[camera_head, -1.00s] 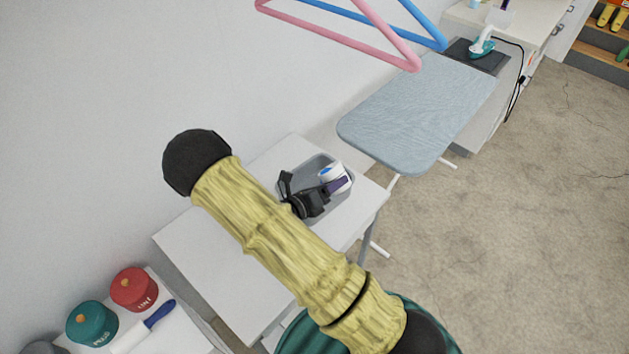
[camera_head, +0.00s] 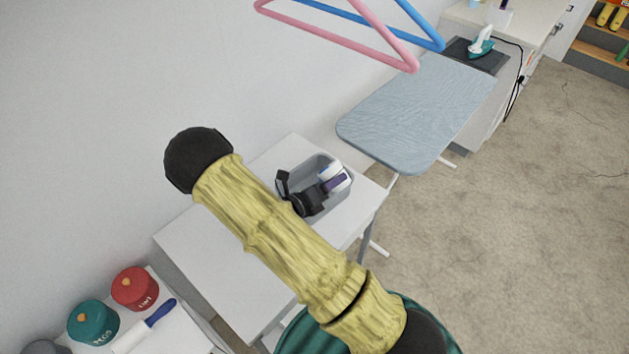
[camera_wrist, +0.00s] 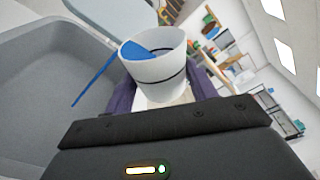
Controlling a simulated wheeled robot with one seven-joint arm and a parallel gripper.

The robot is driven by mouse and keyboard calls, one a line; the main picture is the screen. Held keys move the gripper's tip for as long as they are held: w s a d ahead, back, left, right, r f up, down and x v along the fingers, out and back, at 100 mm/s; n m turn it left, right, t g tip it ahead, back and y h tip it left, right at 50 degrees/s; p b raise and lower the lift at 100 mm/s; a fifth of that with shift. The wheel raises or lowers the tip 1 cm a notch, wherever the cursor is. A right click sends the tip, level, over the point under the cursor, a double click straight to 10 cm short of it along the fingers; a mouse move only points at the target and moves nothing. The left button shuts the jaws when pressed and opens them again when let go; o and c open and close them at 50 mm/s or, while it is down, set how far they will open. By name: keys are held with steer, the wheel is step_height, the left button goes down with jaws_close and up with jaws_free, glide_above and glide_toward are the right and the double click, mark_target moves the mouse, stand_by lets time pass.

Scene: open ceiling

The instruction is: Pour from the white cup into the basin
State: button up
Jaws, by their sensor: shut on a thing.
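My gripper (camera_head: 335,184) is shut on the white cup (camera_head: 331,172) above the grey basin (camera_head: 309,167) on the white table. In the wrist view the cup (camera_wrist: 158,74) sits between the purple fingers (camera_wrist: 163,95), with blue contents (camera_wrist: 145,50) at its mouth. The cup is tipped, and a thin blue streak runs from its rim toward the basin (camera_wrist: 40,90), which fills the left of that view. The streak looks like poured liquid. The basin's floor is partly hidden by my wrist in the head view.
The white table (camera_head: 210,260) is mostly bare around the basin. A blue ironing board (camera_head: 420,115) stands close behind at the right. Pink (camera_head: 340,35) and blue hangers hang above.

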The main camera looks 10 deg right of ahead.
steer(key=shift+w+a, duration=0.1)
steer(key=shift+w, duration=0.05)
steer(key=shift+r+n, duration=0.1)
steer(key=shift+n, duration=0.2)
steer(key=shift+a, duration=0.1)
steer(key=shift+r+n, duration=0.2)
steer(key=shift+n, duration=0.2)
steer(key=shift+f+n+h, duration=0.2)
steer(key=shift+n+h, duration=0.1)
steer(key=shift+n, duration=0.1)
stand_by(0.4)
steer(key=shift+w+f+n, duration=0.1)
steer(key=shift+f+n, duration=0.1)
steer(key=shift+n, duration=0.2)
stand_by(0.3)
steer(key=shift+w+a+r+n, duration=0.2)
steer(key=shift+n, duration=0.2)
stand_by(0.3)
